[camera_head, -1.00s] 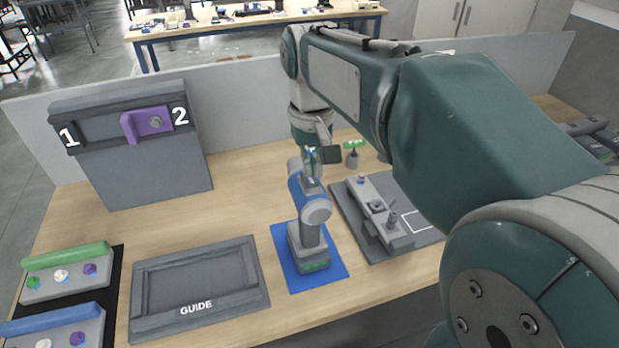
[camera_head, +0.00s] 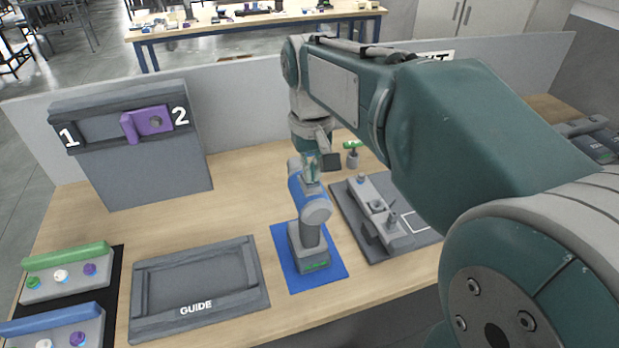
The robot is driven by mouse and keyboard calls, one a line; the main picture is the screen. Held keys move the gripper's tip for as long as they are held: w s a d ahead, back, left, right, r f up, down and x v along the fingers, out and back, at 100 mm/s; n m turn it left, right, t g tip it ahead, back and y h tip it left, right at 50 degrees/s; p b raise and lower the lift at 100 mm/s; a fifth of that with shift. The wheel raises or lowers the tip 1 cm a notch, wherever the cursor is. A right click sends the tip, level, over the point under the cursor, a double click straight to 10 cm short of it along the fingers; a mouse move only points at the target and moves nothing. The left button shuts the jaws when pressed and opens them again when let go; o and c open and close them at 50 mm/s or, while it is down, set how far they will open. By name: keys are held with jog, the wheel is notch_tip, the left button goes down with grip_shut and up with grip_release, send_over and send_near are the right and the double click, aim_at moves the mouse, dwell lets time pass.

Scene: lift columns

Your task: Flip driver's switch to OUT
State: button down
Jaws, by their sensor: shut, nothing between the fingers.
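The driver (camera_head: 313,210), a blue and grey hand tool, stands upright on a blue mat (camera_head: 333,277) in the middle of the table. Its grey foot with a green strip rests on the mat. My gripper (camera_head: 313,168) is small in this view, just at the top of the driver, pointing down. It is shut and holds nothing. I cannot tell whether it touches the driver. The driver's switch is too small to make out, so its position cannot be told.
Right of the driver, a dark board (camera_head: 349,212) carries a grey fixture (camera_head: 395,232). A small green-topped part (camera_head: 352,155) stands behind. At left are a GUIDE tray (camera_head: 200,325) and a panel with a purple slider (camera_head: 148,123) near 2. Bare table lies left of the driver.

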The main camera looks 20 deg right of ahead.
jog(key=shift+f, duration=0.35)
jog(key=shift+r, duration=3.55)
jog(key=s+f+t, duration=0.5)
jog(key=s+f, duration=0.5)
jog(key=s, duration=0.4)
jog(key=shift+f+t, duration=0.15)
jog(key=shift+t, duration=0.15)
